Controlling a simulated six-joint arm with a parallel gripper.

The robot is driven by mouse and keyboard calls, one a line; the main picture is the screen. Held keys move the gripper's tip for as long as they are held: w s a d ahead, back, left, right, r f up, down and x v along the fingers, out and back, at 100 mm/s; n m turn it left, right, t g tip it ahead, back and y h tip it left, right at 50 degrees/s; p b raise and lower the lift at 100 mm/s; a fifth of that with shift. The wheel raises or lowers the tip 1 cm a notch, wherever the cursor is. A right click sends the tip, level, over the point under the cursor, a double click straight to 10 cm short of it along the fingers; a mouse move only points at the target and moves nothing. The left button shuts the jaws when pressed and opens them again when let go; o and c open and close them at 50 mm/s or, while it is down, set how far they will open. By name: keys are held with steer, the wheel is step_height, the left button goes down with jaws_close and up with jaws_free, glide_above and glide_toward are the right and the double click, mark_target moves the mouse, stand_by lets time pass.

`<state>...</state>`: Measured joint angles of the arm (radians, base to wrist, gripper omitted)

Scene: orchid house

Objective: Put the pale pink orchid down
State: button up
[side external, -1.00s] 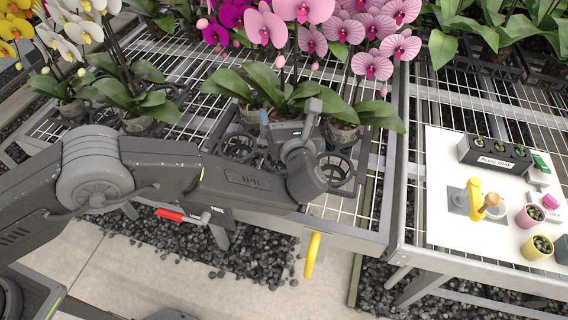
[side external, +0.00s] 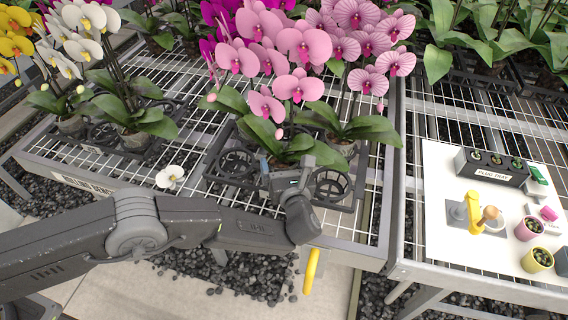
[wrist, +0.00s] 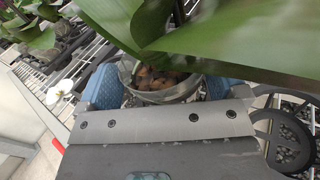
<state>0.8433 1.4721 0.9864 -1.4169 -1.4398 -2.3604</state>
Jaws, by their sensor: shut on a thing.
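The pale pink orchid (side external: 302,45) has broad plain petals with darker centres and wide green leaves. My gripper (side external: 287,180) is at its base in the side external view, at the front of a black ring carrier (side external: 237,160). In the wrist view, the blue fingers of my gripper (wrist: 158,90) are shut on its clear pot (wrist: 160,94), which holds brown bark. The pot looks upright. Its bottom is hidden, so I cannot tell whether it rests in a ring. Large leaves (wrist: 235,40) cover the top of the wrist view.
A striped pink orchid (side external: 368,82) stands close behind on the right. An empty ring (side external: 330,186) is right of my gripper. A loose white bloom (side external: 170,177) lies on the mesh bench to the left. A white worktop (side external: 440,215) with small pots is at right.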

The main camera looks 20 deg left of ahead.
steer(key=shift+f, duration=0.35)
steer(key=shift+f, duration=0.2)
steer(key=o, duration=1)
steer(key=shift+f, duration=0.2)
steer(key=shift+s, duration=0.1)
steer(key=shift+r, duration=0.15)
steer(key=v, duration=0.4)
steer(key=r+v, duration=0.1)
steer(key=v, duration=0.7)
steer(key=shift+r, duration=0.15)
